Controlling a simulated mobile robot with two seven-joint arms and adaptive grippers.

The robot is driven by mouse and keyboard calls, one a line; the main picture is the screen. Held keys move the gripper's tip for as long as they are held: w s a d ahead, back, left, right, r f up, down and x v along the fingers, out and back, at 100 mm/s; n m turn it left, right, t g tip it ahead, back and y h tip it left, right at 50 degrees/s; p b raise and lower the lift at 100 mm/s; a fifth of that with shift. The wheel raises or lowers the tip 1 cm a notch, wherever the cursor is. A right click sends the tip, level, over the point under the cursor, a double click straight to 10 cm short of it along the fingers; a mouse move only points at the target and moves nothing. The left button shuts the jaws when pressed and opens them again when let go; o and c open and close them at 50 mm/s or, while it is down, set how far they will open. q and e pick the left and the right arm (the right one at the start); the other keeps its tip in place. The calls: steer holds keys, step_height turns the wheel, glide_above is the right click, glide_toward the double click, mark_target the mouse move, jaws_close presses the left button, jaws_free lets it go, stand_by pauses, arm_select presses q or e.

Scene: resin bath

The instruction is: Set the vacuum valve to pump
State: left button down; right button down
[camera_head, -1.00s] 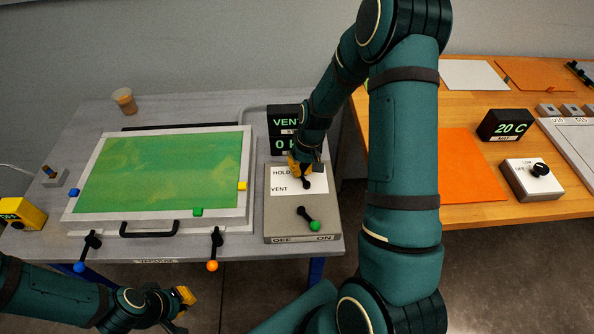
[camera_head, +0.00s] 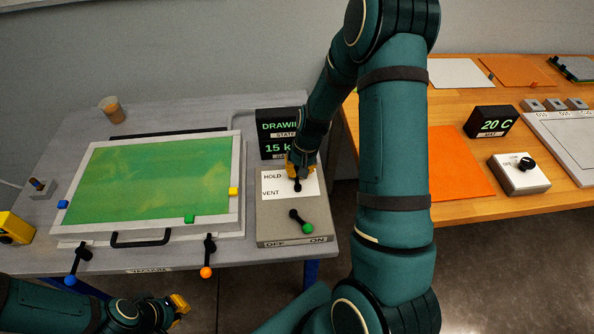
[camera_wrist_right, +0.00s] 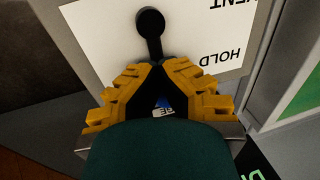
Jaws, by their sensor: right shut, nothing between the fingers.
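The vacuum valve's black lever (camera_head: 297,185) is on a white plate (camera_head: 270,184) on a grey control box (camera_head: 265,222). The display (camera_head: 280,133) reads "DRAWI…" and "15 k…", partly hidden. My left gripper (camera_head: 180,304) is low at the left, its opening unclear.
A green-knobbed OFF/ON lever (camera_head: 303,222) sits just in front of the valve plate. Left is a framed green bath (camera_head: 155,183) with a black handle and blue- and orange-knobbed levers. An orange-topped bench (camera_head: 470,215) stands to the right.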

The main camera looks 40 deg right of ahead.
steer(key=shift+s+a+f, duration=0.1)
steer(key=shift+s+f, duration=0.15)
steer(key=shift+s, duration=0.05)
steer(key=c, duration=1)
jaws_free()
steer(key=shift+w, duration=0.1)
steer(key=shift+w+r, duration=0.1)
steer(key=r, duration=0.4)
steer(key=d+r, duration=0.1)
steer(key=r, duration=0.3)
steer(key=s+d+r, duration=0.1)
steer(key=r, duration=0.2)
steer(key=shift+s+d+r, duration=0.1)
steer(key=shift+d+r, duration=0.05)
steer(key=shift+r, duration=0.25)
